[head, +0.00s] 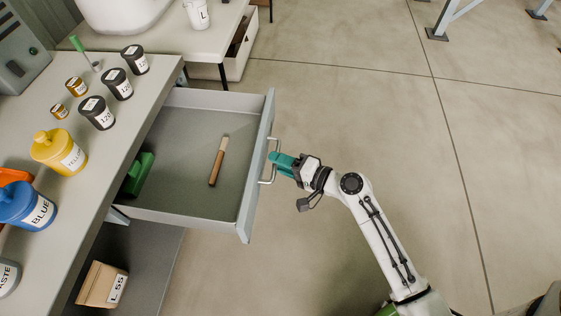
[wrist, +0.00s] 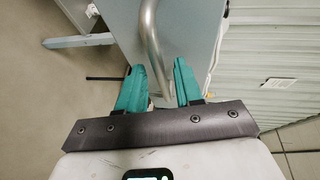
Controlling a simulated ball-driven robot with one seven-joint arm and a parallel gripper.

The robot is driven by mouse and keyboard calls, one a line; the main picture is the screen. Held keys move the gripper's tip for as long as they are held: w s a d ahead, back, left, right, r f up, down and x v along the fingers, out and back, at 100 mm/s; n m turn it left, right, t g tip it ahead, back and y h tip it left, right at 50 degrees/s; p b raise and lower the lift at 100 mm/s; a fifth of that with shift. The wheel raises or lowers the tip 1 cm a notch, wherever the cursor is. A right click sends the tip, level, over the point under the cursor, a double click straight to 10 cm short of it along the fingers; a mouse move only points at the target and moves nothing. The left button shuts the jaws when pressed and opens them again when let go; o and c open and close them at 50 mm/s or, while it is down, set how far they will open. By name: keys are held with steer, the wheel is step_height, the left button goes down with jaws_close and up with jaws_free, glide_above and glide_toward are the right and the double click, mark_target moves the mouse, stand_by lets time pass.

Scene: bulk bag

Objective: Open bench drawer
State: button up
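The bench drawer (head: 185,210) is pulled far out from the bench, its inside in plain view. Its front panel (head: 257,165) carries a metal bar handle (head: 274,146). My gripper (head: 279,160), with teal fingers, is at this handle, outside the front panel. Exact finger contact is partly hidden. In the drawer lie a wooden-handled tool (head: 217,165) and a green object (head: 138,174).
The bench top (head: 112,150) holds dark jars (head: 118,84), a yellow bottle (head: 58,152) and a blue bottle (head: 27,206). A cardboard box (head: 102,285) sits on the lower shelf. A second table (head: 212,40) stands behind. The floor (head: 390,130) right of the drawer is clear.

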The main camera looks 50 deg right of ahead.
steer(key=b+v, duration=0.1)
steer(key=v, duration=1)
steer(key=shift+w, duration=0.1)
stand_by(0.5)
